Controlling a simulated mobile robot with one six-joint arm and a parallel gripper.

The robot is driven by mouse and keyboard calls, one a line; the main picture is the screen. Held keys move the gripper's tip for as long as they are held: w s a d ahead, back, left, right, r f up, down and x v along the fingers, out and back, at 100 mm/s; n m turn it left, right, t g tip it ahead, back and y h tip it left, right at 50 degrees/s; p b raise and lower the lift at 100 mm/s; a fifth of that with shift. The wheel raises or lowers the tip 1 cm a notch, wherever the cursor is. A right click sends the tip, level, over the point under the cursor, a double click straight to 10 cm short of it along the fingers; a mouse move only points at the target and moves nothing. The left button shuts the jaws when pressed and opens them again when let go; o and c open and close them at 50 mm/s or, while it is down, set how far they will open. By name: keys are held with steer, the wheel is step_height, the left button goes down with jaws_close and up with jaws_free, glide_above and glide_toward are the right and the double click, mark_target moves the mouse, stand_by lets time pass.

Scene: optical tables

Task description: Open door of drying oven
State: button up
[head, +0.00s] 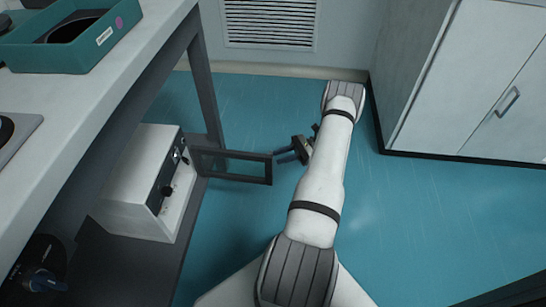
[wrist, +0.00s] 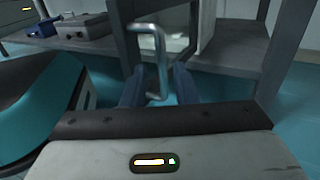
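The drying oven (head: 140,195) is a white box with a dark control panel, low under the bench at the left. A dark framed panel, which looks like its door (head: 235,179), stands out to the right from the oven's far end, swung open. My gripper (head: 297,150) is close to the door's free end. In the wrist view a grey bent metal handle (wrist: 161,65) rises between the two fingers of my gripper (wrist: 158,85). The fingers are apart, with a gap on each side of the handle. Whether either finger touches it is not clear.
The bench (head: 105,95) has a dark leg beside the oven. A green tray (head: 70,45) is on top. A white cabinet (head: 475,85) stands at the right. A vent (head: 270,22) is in the back wall. Blue floor (head: 410,215) is clear at the right.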

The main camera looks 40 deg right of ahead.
steer(key=v, duration=0.3)
steer(key=shift+d, duration=0.25)
steer(key=w+a+r+n+g+h+p, duration=0.1)
steer(key=a+r+n+g+h+p, duration=0.3)
steer(key=r, duration=0.8)
steer(key=w+a+r+n+g+h+p, duration=0.15)
steer(key=a+r+p, duration=0.5)
steer(key=r, duration=0.65)
steer(key=w+a+r+n+g+h+p, duration=0.1)
steer(key=a+r+n+g+h+p, duration=0.15)
steer(key=a+r+p, duration=0.65)
steer(key=s+a+r+n+t+h+p, duration=0.2)
steer(key=s+a+r+n+h+p, duration=0.1)
steer(key=r, duration=0.8)
steer(key=s+a+r+n+t+h+p, duration=0.2)
steer(key=s+r+p, duration=0.6)
steer(key=r, duration=0.4)
steer(key=s+a+r+n+t+h+p, duration=0.2)
steer(key=s+a+r+n+h+p, duration=0.2)
steer(key=r, duration=0.8)
steer(key=s+a+n+p, duration=0.1)
steer(key=s+a+n, duration=0.1)
steer(key=n, duration=0.1)
steer(key=shift+s+n, duration=0.25)
steer(key=shift+n, duration=0.15)
steer(key=shift+a+r, duration=0.1)
